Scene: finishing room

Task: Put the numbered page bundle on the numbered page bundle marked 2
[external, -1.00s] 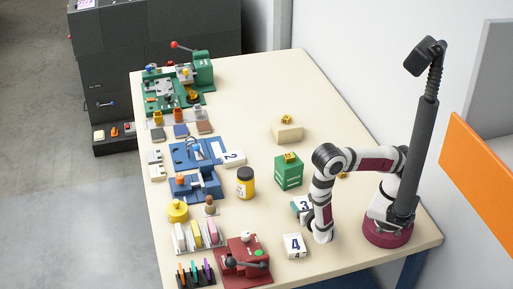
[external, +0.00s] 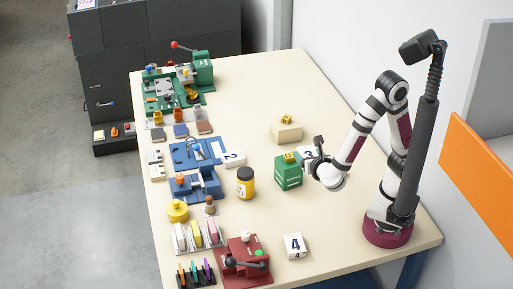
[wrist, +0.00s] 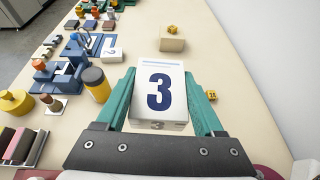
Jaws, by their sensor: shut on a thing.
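The bundle marked 3 (wrist: 158,95) is a white block with a dark blue numeral. My gripper (wrist: 158,76) is shut on it, with one teal finger on each side. In the external view the bundle (external: 307,152) is partly hidden behind my gripper (external: 310,161), raised just right of the green box. The bundle marked 2 (external: 233,158) lies on the table beside the blue fixture, well left of my gripper. It also shows in the wrist view (wrist: 112,54), ahead and left of the held bundle. The bundle marked 4 (external: 294,246) lies near the front.
The green box (external: 288,175) with a yellow cube on top and the yellow jar (external: 245,183) stand between my gripper and the bundle marked 2. A beige block (external: 287,131) stands farther back. Fixtures line the left edge. The table's back right is clear.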

